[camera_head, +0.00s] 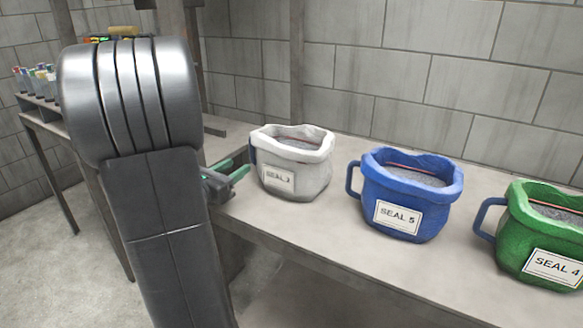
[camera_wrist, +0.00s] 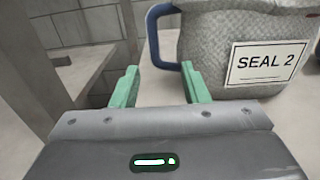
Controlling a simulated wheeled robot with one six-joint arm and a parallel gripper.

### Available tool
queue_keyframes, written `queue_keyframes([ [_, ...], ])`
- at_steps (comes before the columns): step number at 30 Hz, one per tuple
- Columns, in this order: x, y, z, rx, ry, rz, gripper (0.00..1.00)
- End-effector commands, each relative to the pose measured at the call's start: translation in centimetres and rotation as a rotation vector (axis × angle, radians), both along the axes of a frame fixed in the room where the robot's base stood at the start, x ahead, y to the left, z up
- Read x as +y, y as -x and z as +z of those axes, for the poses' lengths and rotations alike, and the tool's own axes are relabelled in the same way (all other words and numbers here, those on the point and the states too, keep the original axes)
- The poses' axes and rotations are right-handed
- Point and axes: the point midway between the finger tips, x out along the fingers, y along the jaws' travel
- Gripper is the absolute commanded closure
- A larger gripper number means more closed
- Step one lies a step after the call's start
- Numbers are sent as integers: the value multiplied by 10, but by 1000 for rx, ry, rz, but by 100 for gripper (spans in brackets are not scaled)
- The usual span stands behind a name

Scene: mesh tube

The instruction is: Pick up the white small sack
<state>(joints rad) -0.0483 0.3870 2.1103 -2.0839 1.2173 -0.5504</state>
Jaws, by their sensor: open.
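The white small sack (camera_head: 297,180) stands upright on the bench, with a rolled rim and a label reading SEAL 2. It also shows in the wrist view (camera_wrist: 205,45), where its blue handle (camera_wrist: 153,40) is on its left side. My gripper (camera_head: 233,169) is at the sack's left, at the bench's edge. In the wrist view the green fingers (camera_wrist: 160,78) are apart with nothing between them. The handle is just beyond the fingertips, and the right finger overlaps the sack's lower left in the picture. I cannot tell whether it touches.
A blue sack (camera_head: 410,185) labelled SEAL 5 and a green sack (camera_head: 540,235) labelled SEAL 4 stand to the right on the bench (camera_head: 330,235). A block wall (camera_head: 420,75) is behind. A side table (camera_head: 42,108) with small items is at far left.

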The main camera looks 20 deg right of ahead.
Motion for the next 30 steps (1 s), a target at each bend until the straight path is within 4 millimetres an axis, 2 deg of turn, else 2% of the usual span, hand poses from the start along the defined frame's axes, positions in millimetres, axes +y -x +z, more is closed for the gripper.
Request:
queue_keyframes([
  [3, -11, -9, -1, 0, 0, -2, 59],
  [10, -20, -18, -1, -1, 1, -1, 59],
  [19, -49, -47, -1, 1, -1, -2, 59],
  [28, -53, -51, 0, -1, 1, 1, 59],
  [29, -53, -51, 0, 0, 0, 1, 61],
  [30, -53, -51, 0, 0, 0, 1, 69],
])
